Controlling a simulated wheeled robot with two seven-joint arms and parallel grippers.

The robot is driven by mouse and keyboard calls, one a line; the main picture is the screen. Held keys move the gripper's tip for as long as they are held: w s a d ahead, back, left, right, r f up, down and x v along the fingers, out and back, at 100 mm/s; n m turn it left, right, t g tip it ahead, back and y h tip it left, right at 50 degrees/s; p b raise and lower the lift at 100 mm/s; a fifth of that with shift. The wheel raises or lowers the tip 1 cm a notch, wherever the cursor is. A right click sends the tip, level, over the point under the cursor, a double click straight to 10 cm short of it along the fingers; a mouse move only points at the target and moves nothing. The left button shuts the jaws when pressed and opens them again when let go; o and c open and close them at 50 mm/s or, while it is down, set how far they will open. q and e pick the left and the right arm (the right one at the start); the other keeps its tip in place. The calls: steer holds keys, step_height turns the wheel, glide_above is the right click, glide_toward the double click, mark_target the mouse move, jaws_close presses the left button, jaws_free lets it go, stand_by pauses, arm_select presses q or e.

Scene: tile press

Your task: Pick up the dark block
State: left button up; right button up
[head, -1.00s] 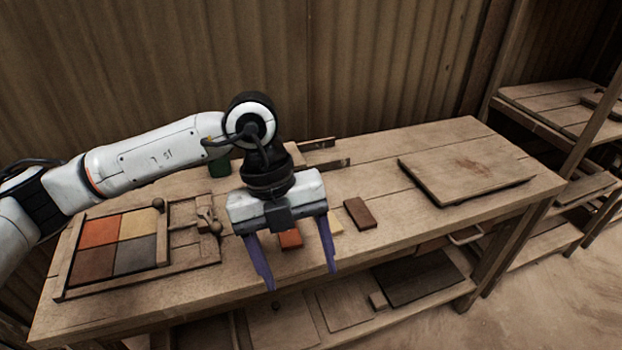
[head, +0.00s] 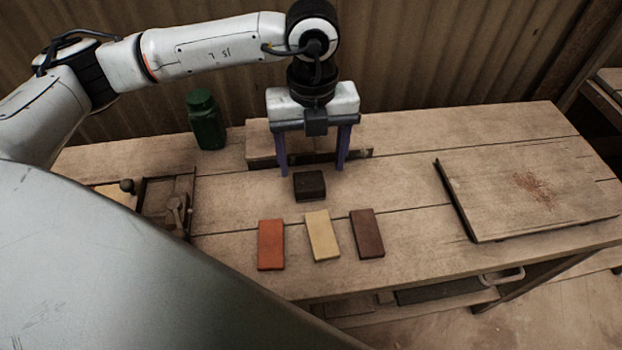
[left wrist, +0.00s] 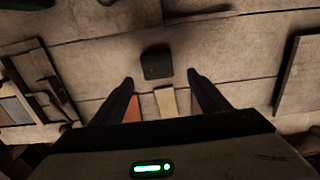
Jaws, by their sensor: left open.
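The dark block (head: 309,186) is a small, near-black square block lying on the workbench, behind a row of three tiles. My left gripper (head: 312,168) points down with its fingers apart and nothing between them. In the head view its fingertips show just behind and to either side of the block. In the left wrist view the dark block (left wrist: 157,65) lies just beyond the open fingertips (left wrist: 161,79), roughly centred between them. The gripper appears to be above the block, not touching it. My right gripper is not in view.
An orange tile (head: 271,244), a cream tile (head: 322,235) and a brown tile (head: 367,233) lie in front of the block. A green jar (head: 206,122) stands back left. A wooden board (head: 530,190) lies at right. A wooden rail (head: 259,150) is behind the gripper.

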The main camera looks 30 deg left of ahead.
mark_target(309, 181)
arm_select(q)
steer(key=f, duration=0.3)
steer(key=a+f+p, duration=0.1)
steer(key=f, duration=0.1)
steer(key=shift+w, duration=0.15)
steer(key=shift+d+f, duration=0.1)
steer(key=shift+f, duration=0.25)
steer(key=c, duration=1.1)
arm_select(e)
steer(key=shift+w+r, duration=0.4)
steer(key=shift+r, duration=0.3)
